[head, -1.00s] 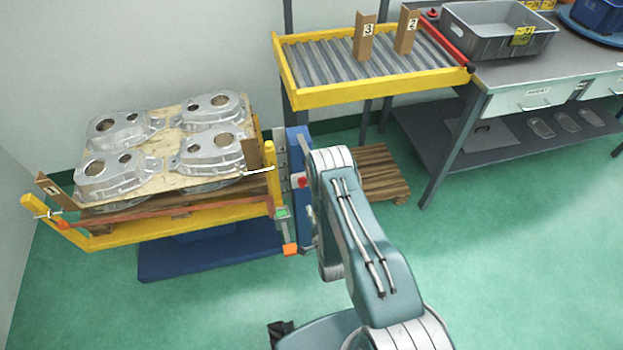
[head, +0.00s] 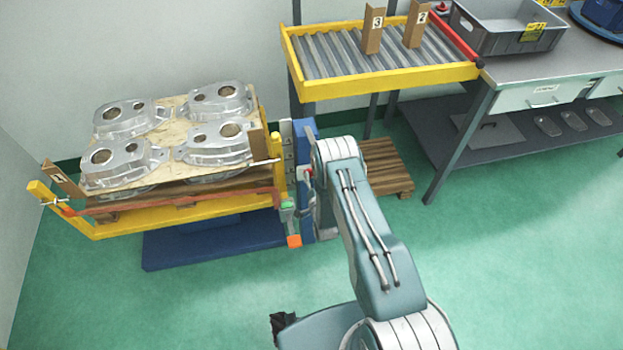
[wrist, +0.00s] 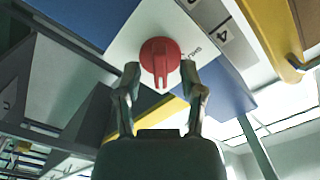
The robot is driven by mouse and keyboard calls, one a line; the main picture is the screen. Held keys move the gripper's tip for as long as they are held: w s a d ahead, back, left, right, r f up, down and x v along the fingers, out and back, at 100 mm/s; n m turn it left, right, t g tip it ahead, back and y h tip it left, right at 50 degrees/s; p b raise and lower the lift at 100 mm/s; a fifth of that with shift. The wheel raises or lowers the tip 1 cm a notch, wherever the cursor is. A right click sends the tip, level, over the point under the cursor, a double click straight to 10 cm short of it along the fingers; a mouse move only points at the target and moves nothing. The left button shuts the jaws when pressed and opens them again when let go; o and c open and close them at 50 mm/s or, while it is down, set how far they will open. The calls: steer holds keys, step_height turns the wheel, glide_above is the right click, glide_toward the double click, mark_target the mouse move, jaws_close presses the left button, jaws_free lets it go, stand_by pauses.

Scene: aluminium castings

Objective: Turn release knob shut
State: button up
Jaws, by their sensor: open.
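The red round release knob (wrist: 160,57) sits on a white label plate in the wrist view. Its ridged grip points down in the picture, towards my gripper. My gripper (wrist: 160,76) is open, with one fingertip on each side of the knob's lower part. I cannot tell whether the fingers touch it. In the head view, a small red spot (head: 305,173) on the blue lift column may be the same knob. My forearm partly hides that column, and my gripper cannot be made out there.
A yellow-framed lift (head: 190,216) carries a pallet of aluminium castings on the left. A roller conveyor (head: 380,86) with a yellow frame stands behind. A grey workbench (head: 530,68) with a grey crate (head: 500,32) is at the right. The green floor at front right is clear.

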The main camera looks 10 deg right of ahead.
jaws_close()
steer(key=shift+n, duration=0.3)
steer(key=shift+a+n, duration=0.2)
steer(key=shift+n, duration=4.1)
steer(key=shift+a+n, duration=0.15)
steer(key=shift+n, duration=4.15)
